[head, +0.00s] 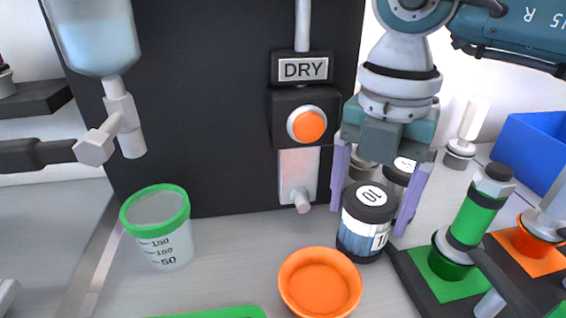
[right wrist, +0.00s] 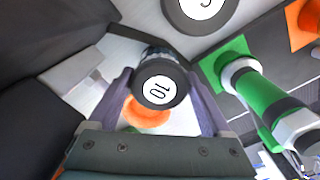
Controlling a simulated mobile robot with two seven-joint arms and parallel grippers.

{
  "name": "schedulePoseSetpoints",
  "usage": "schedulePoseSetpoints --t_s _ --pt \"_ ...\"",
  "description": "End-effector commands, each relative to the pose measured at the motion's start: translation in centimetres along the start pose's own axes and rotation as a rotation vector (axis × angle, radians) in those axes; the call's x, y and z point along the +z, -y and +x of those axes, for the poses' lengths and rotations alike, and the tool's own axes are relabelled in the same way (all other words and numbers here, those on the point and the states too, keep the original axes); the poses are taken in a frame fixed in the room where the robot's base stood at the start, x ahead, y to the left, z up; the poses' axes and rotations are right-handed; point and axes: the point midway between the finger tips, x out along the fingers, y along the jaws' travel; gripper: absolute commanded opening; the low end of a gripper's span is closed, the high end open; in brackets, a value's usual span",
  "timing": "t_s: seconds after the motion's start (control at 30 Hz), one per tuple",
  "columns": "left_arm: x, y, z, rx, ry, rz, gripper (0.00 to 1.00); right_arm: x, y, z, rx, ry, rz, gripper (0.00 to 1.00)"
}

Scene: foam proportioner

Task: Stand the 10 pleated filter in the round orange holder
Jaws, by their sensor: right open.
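The 10 pleated filter (head: 366,219) stands upright on the grey bench, with a black cap marked 10 and a blue-white body. The round orange holder (head: 320,283) sits in front of it and to its left, and looks empty. My right gripper (head: 371,221) points down with its two purple fingers on either side of the filter. It is open. In the right wrist view the cap of the 10 filter (right wrist: 160,84) lies between the fingers (right wrist: 160,97), with the orange holder (right wrist: 147,112) partly hidden behind it. My left gripper is not in view.
A measuring cup with a green rim (head: 160,228) stands at the left. Another black-capped filter (head: 402,168) stands close behind the 10 filter. A green cylinder on a green-black base (head: 473,222) is at the right. A black panel with a DRY sign (head: 303,69) is behind.

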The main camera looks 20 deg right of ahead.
Motion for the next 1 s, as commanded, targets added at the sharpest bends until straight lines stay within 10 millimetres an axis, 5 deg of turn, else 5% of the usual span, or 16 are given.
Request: schedulePoseSetpoints --t_s 0.17,0.83,1.0 --pt "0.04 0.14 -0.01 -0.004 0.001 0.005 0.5 0.0 -0.01 -0.02 0.0 0.0 0.0 0.82" --pt "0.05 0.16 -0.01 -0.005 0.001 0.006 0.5 0.02 -0.03 -0.09 0.001 0.0 0.001 0.07" --pt "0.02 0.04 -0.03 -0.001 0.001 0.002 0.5 0.08 -0.01 -0.12 0.001 0.0 0.001 0.06"
